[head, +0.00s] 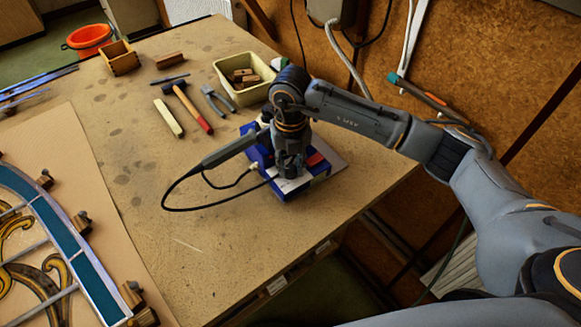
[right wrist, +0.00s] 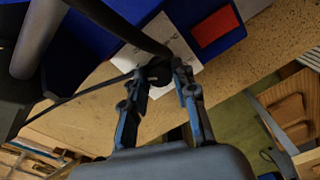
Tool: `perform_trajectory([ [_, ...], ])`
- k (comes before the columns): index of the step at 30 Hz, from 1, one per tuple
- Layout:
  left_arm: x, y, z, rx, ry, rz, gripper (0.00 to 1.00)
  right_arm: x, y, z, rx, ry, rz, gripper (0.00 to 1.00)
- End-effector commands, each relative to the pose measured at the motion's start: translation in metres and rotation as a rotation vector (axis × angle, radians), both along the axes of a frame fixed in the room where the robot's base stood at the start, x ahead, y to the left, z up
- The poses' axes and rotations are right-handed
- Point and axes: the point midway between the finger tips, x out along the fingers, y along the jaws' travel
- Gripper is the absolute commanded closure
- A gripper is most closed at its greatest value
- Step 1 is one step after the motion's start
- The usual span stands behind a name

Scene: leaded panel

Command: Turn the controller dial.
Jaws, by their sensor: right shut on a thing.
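The controller (head: 318,171) is a blue box with a pale front face, standing near the table's right edge. My right gripper (head: 289,172) points down at its front and hides part of it. In the right wrist view, my gripper's two fingertips (right wrist: 168,72) are closed on the dark controller dial (right wrist: 159,74), on the white face panel (right wrist: 178,45). A red rectangle shows on the blue housing (right wrist: 205,10) beside it. The dial is hidden by my gripper in the head view. My left gripper is not in view.
A soldering iron (head: 228,149) with a looping black cable lies at the controller's left. Behind are a cream tub (head: 228,70) with wooden blocks, a hammer (head: 190,106) and pliers (head: 216,100). A stained-glass panel (head: 68,243) lies at left. The table's middle is bare.

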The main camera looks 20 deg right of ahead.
Motion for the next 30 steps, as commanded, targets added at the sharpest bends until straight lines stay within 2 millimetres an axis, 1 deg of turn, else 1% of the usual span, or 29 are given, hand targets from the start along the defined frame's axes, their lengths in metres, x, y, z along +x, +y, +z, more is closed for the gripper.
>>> perform_trajectory([
  [1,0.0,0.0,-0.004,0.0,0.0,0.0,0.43,0.001,0.0,-0.001,0.001,-0.002,-0.044,1.0],
  [3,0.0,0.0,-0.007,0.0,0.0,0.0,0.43,0.001,0.0,-0.001,0.001,-0.003,-0.111,1.0],
  [18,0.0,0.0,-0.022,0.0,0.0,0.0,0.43,0.001,0.0,0.0,0.001,-0.003,-0.582,1.0],
  [24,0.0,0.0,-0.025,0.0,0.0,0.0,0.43,0.001,0.0,0.001,0.001,-0.003,-0.743,1.0],
  [30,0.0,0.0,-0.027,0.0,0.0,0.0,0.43,0.001,0.0,0.001,0.001,-0.003,-0.863,1.0],
])
